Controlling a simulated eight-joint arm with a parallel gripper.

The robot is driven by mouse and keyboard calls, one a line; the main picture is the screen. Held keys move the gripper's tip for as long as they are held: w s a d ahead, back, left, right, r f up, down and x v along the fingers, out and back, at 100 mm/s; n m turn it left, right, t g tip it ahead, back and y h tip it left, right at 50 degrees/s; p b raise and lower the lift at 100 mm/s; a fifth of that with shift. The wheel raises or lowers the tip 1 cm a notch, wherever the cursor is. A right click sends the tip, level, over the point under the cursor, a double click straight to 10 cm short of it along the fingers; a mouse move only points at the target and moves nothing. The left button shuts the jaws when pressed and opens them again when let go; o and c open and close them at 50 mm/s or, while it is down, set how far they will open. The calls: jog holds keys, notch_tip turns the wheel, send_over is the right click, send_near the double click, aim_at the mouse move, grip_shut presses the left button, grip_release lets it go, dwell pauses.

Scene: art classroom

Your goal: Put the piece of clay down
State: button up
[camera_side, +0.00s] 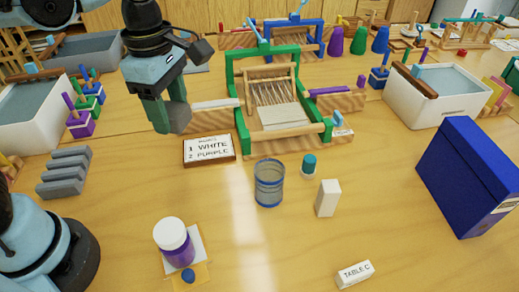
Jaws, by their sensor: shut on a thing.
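My gripper (166,108) hangs at the upper left of the middle, pointing down. It is shut on a grey piece of clay (176,121), which shows between and below the fingers. The clay appears to be held above the table (225,230), behind and left of a sign card reading "1 WHITE, 2 PURPLE" (209,150). The exact height of the clay over the table is hard to tell.
A green-framed loom (239,120) stands right of my gripper. A grey ridged rack (64,174) lies at left. A wire cup (269,184), white block (328,198), white-lidded jar (174,242) and blue box (470,175) stand nearer. The front middle table is mostly clear.

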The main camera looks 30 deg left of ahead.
jog(key=d+m, duration=0.7)
jog(key=d, duration=0.7)
jog(key=m, duration=0.6)
send_over(287, 258)
notch_tip(287, 258, down, 8)
jog(key=shift+h, duration=0.3)
jog(key=shift+s+f, duration=0.1)
jog(key=shift+f, duration=4.35)
jog(key=shift+f, duration=0.1)
jog(key=o, duration=1.3)
jog(key=shift+c, duration=0.2)
